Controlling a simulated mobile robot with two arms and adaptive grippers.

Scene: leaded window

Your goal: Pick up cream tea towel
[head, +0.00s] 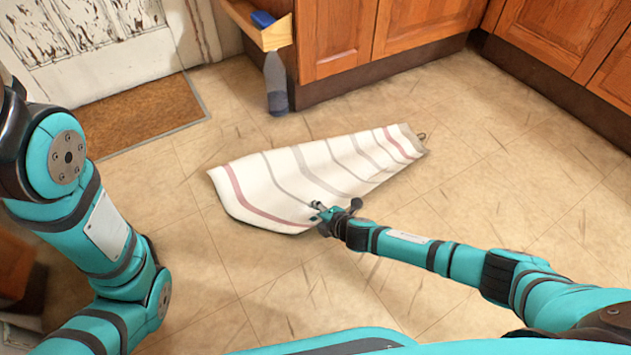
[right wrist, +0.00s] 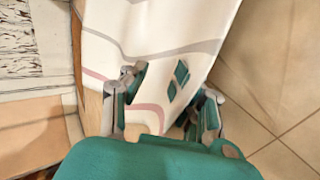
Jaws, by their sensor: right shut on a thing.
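The cream tea towel (head: 300,175) has grey and dull red stripes and is spread out above or on the tiled floor in the head view; I cannot tell how much of it touches the floor. My right gripper (head: 328,212) is at the towel's near edge and is shut on it. In the right wrist view the towel (right wrist: 150,30) fills the middle, and the fingers of my right gripper (right wrist: 165,105) lie against it near a red stripe. My left arm shows at the left of the head view, but its gripper is out of the picture.
A brown doormat (head: 145,115) lies before a worn white door (head: 85,50). Wooden cabinets (head: 420,30) stand along the back and right. A wooden shelf (head: 258,25) with a blue item juts out, and a grey bottle-like thing (head: 275,85) is below it. Floor is clear around the towel.

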